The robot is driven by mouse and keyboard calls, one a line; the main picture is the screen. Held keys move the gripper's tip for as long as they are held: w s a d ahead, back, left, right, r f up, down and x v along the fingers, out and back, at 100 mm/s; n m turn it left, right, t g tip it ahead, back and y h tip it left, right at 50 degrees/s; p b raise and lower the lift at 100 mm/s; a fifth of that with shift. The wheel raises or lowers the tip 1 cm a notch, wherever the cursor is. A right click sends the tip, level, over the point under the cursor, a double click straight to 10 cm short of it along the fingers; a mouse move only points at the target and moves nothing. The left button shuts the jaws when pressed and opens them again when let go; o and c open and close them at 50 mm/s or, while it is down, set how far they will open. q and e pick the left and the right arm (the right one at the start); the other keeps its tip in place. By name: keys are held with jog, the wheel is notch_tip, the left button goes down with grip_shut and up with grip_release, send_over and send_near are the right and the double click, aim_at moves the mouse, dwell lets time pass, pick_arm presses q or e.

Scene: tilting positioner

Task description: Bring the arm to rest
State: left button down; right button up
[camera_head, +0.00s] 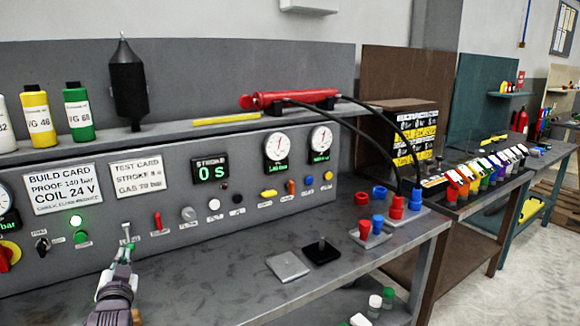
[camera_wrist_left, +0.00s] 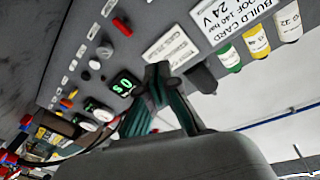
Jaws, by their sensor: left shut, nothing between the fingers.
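My left gripper (camera_head: 125,251) is low in the left part of the head view, in front of the grey control panel (camera_head: 235,177). Its fingers are shut with nothing between them. In the left wrist view the gripper (camera_wrist_left: 157,72) shows its dark green fingers closed together, with the panel behind them at a slant. In the head view a small lever (camera_head: 126,231) on the panel lies right beyond the fingertips; I cannot tell whether they touch it. My right gripper is not in view.
A grey bench (camera_head: 215,285) runs below the panel. Red and blue fittings (camera_head: 397,207) and two small plates stand at its right. Bottles (camera_head: 78,112), a black cone-topped cylinder (camera_head: 127,85) and a red hand pump (camera_head: 290,98) are on the shelf above. The bench middle is mostly clear.

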pick_arm(q)
jog(key=s+d+f+g+h, duration=0.2)
jog(key=s+d+f+g, duration=0.15)
jog(key=s+f, duration=0.5)
jog(key=s+d+f+g+h, duration=0.25)
jog(key=s+d+f, duration=0.25)
jog(key=s+f, duration=0.3)
jog(key=s+d+f+g+h, duration=0.1)
jog(key=s+d+f+g, duration=0.15)
jog(key=s, duration=0.45)
jog(key=s+d+f+m+g+h, duration=0.15)
jog(key=s+d, duration=0.25)
jog(key=s, duration=0.4)
jog(key=s+d+f+n+g, duration=0.1)
jog(key=s+d+f+g, duration=0.2)
jog(key=s, duration=0.4)
notch_tip(320, 180, down, 28)
jog(key=s+g, duration=0.2)
jog(key=s+a+f+g, duration=0.1)
jog(key=s+a+f, duration=0.1)
jog(key=s+f, duration=1.2)
jog(key=shift+s+a+f+m, duration=0.25)
jog(key=shift+s+a+m, duration=0.15)
jog(key=shift+s, duration=0.8)
